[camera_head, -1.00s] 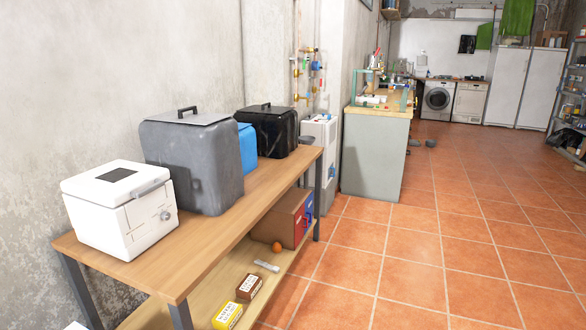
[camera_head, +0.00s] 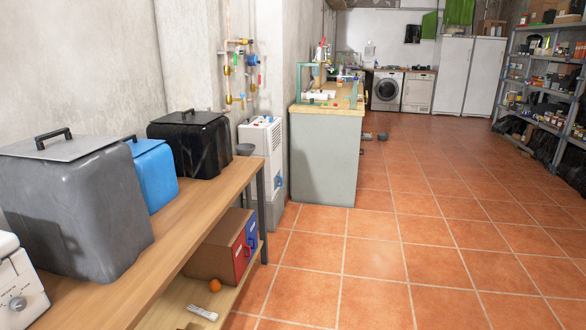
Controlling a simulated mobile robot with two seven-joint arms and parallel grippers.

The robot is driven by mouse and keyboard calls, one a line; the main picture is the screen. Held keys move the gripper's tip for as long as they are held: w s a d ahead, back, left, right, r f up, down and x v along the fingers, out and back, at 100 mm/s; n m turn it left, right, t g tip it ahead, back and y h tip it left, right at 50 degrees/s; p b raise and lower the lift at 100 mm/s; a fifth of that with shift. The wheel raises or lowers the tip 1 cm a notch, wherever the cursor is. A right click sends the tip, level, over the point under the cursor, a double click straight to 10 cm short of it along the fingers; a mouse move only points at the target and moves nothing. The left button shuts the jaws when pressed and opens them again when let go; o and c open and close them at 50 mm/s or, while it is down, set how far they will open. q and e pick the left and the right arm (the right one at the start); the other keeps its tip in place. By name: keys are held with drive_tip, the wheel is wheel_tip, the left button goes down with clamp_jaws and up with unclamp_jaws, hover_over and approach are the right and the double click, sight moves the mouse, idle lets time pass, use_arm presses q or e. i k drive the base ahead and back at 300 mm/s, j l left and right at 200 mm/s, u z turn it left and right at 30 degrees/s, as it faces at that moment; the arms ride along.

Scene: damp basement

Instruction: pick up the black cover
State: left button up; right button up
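The black cover (camera_head: 206,150) stands on the wooden table (camera_head: 200,222) at the left, toward its far end. It is boxy and shiny, with a small handle on its dark top. Beside it, nearer to me, stands a smaller blue cover (camera_head: 152,178), and nearer still a large grey cover (camera_head: 85,215) with a black handle. The blue cover partly hides the black cover's lower left side. What is under the covers cannot be seen. Neither of my grippers is in view.
A white appliance (camera_head: 15,285) sits at the table's near end. A grey counter (camera_head: 325,160) stands beyond. The tiled floor at right is clear.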

sight(200, 143)
drive_tip(key=i, duration=1.4)
drive_tip(key=i+l+u, duration=0.15)
drive_tip(key=i, duration=0.5)
drive_tip(key=i+l+u, duration=0.2)
drive_tip(key=i, duration=0.45)
drive_tip(key=j, duration=0.1)
